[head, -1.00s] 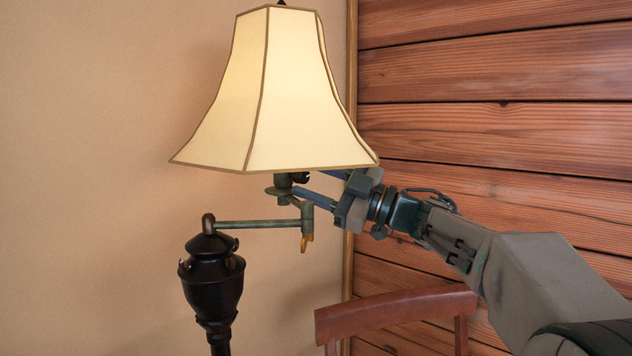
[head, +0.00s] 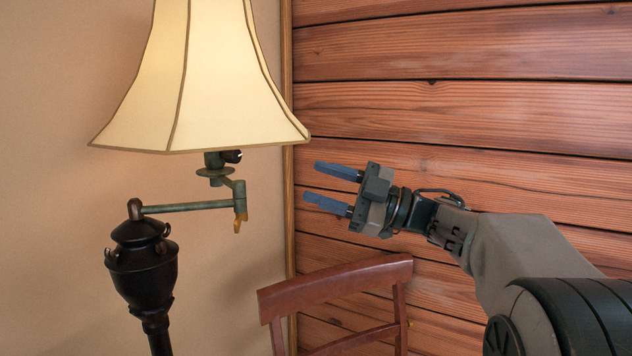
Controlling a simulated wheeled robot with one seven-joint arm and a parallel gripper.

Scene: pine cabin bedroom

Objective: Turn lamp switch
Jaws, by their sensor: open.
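A floor lamp stands at the left, with a cream panelled shade (head: 205,85), a dark urn-shaped body (head: 142,265) and a horizontal swing arm (head: 188,206). The shade looks lit. Under the shade is the socket with a small dark switch knob (head: 233,156) on its right side. My gripper (head: 333,187) is open and empty, with two blue fingers pointing left toward the lamp. It is to the right of the knob and slightly lower in the picture, with a clear gap between them. It touches nothing.
A wooden chair (head: 335,280) stands below my gripper, its backrest in view. A plank wall (head: 440,110) fills the right and a plain beige wall (head: 50,180) the left. The space between my gripper and the lamp is free.

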